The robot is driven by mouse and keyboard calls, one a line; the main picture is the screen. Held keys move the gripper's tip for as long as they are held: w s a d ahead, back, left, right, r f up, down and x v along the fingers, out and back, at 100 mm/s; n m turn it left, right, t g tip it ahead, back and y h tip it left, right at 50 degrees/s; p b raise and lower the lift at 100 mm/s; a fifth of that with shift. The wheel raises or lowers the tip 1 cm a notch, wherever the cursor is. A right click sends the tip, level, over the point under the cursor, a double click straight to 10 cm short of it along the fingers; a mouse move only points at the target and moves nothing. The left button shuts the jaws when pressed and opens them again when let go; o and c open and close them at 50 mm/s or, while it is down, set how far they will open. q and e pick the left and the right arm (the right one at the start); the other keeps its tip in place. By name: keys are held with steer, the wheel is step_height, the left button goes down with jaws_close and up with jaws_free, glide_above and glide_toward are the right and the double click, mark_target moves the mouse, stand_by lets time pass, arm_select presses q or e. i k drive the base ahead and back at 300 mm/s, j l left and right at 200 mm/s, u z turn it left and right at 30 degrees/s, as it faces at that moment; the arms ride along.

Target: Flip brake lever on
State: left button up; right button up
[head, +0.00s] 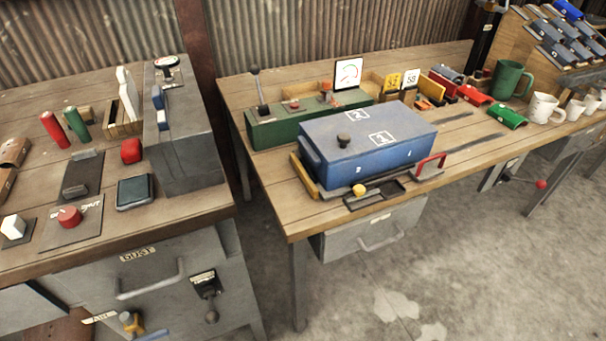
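Neither of my grippers is in view. No label reading "brake" can be made out, so I cannot tell which lever is the brake lever. A lever with a red ball knob (540,184) sticks out under the front of the right bench. A dark lever with a ball end (210,315) hangs down from a plate on the left grey cabinet. A black knob (343,140) sits on a blue box (375,120).
The left bench (110,225) holds a red knob (69,215), a dark device (134,192) and a grey block (190,140). The right bench (470,130) bears a green mug (508,78) and white cups. The concrete floor (450,260) in front is clear.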

mark_target(527, 182)
steer(key=z, duration=1.6)
steer(key=i+l+u, duration=0.4)
steer(key=i, duration=0.15)
steer(key=i+l+u, duration=0.75)
steer(key=i+l, duration=0.15)
steer(key=l, duration=0.2)
